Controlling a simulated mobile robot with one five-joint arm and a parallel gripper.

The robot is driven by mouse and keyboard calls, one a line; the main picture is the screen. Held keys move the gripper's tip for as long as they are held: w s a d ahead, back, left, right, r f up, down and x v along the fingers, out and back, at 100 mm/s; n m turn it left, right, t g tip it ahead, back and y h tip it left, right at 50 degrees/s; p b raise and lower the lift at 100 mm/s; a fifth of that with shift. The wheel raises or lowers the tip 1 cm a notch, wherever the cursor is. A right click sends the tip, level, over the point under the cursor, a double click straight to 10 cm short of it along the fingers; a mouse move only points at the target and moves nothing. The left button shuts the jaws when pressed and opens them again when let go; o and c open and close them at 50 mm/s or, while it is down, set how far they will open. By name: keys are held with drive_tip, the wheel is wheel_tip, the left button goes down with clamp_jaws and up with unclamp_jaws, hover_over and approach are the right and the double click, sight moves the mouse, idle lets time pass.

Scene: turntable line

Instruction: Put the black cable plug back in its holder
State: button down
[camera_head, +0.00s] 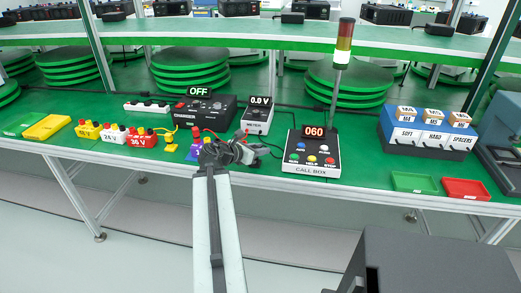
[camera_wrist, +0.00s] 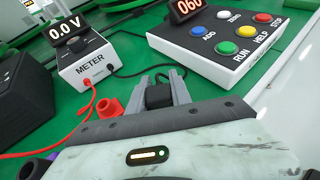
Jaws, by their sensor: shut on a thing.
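The black cable plug (camera_wrist: 158,96) is between the two grey fingers of my gripper (camera_wrist: 160,88) in the wrist view. A black cable runs near it from the meter. In the head view my gripper (camera_head: 236,150) is low over the green bench, between a purple block (camera_head: 196,151) and the call box; the plug is hard to make out there. The meter (camera_head: 258,115) stands just behind my gripper, and in the wrist view it (camera_wrist: 88,62) reads 0.0 V. I cannot tell which thing is the plug's holder.
A red socket-like piece (camera_wrist: 110,108) is close left of my fingers, beside a red cable. The call box (camera_head: 312,155) with its lamp pole (camera_head: 341,60) is close right. A black power unit (camera_head: 205,110) reads OFF. Green (camera_head: 414,183) and red trays (camera_head: 466,189) lie farther right.

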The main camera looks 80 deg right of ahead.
drive_tip(key=shift+f+b, duration=0.45)
drive_tip(key=shift+b, duration=0.05)
idle(0.6)
drive_tip(key=c, duration=1.1)
unclamp_jaws()
